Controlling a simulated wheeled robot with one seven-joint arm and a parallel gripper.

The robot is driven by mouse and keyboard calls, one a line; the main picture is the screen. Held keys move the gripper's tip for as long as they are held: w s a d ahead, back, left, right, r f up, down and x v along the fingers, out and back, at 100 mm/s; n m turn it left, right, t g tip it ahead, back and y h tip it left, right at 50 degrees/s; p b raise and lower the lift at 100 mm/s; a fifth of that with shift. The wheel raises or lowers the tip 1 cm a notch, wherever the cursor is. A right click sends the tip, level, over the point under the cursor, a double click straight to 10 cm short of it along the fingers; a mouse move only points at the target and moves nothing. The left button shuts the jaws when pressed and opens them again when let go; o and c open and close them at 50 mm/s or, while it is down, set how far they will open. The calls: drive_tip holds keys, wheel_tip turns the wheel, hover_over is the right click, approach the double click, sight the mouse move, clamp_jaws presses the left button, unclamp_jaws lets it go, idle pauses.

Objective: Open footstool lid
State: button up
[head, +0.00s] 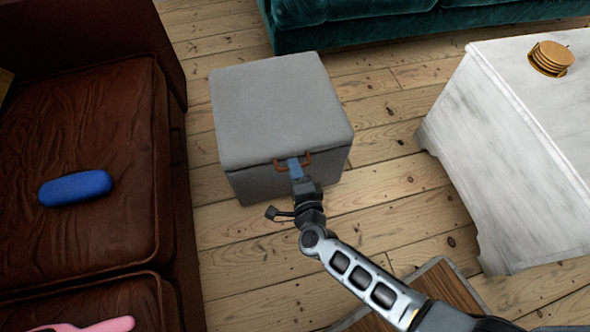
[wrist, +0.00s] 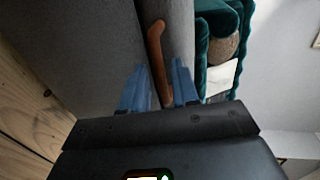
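The grey fabric footstool (head: 270,110) stands on the floorboards with its lid down. A brown loop handle (head: 308,157) is on its front, near the lid edge. My gripper (head: 294,166) is at this handle, with its blue fingers reaching the footstool's front. In the wrist view, the handle (wrist: 157,55) runs between the two blue fingers (wrist: 160,82), one on each side. The fingers stand apart, with a small gap beside the handle, so the gripper looks open around it. The lower end of the handle is partly hidden between the fingers.
A brown leather sofa (head: 80,130) with a blue cushion-like object (head: 75,188) is at left. A teal sofa (head: 390,22) is behind. A whitish cabinet (head: 500,150) with coasters (head: 551,57) stands at right. Bare floor separates these from the footstool.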

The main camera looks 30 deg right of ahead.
clamp_jaws()
drive_tip(key=shift+r, duration=0.15)
idle(0.4)
